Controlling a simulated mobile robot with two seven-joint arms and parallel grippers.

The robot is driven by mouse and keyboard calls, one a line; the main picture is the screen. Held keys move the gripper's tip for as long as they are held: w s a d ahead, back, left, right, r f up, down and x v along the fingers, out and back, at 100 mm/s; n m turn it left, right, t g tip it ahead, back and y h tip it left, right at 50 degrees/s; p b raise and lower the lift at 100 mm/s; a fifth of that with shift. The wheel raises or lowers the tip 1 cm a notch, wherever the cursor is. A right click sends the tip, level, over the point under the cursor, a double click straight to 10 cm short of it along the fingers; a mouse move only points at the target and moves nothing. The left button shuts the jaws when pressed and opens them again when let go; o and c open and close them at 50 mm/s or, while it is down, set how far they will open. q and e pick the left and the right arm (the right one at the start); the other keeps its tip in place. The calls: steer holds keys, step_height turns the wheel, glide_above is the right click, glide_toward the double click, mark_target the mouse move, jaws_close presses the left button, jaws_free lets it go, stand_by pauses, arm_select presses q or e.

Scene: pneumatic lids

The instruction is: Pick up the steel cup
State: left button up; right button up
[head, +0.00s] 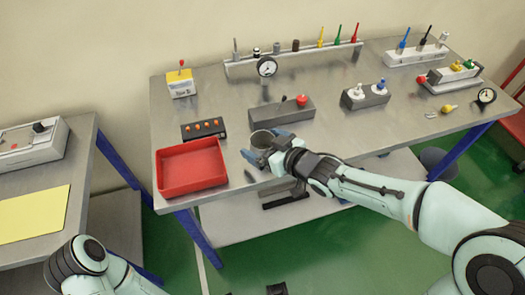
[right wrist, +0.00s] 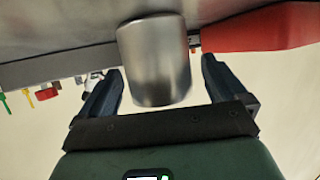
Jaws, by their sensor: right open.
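The steel cup (head: 262,139) stands upright near the front edge of the steel workbench, just right of the red tray. My right gripper (head: 265,147) is at the cup, with its blue-grey fingers open on either side. In the right wrist view, the plain grey cup (right wrist: 155,62) sits between the two fingers of the right gripper (right wrist: 160,70). A gap shows between each finger and the cup wall. The cup's lower front is hidden by the gripper in the head view. Part of my left arm shows at bottom left, but its gripper is not visible.
The red tray (head: 190,168) lies close left of the cup. A dark grey block with a red knob (head: 282,112) is behind it, and a box with orange buttons (head: 203,129) is back left. The bench's front edge is close. Clear steel surface lies farther right.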

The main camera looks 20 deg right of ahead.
steer(key=shift+x, duration=1.2)
steer(key=c, duration=1.1)
steer(key=shift+o, duration=0.2)
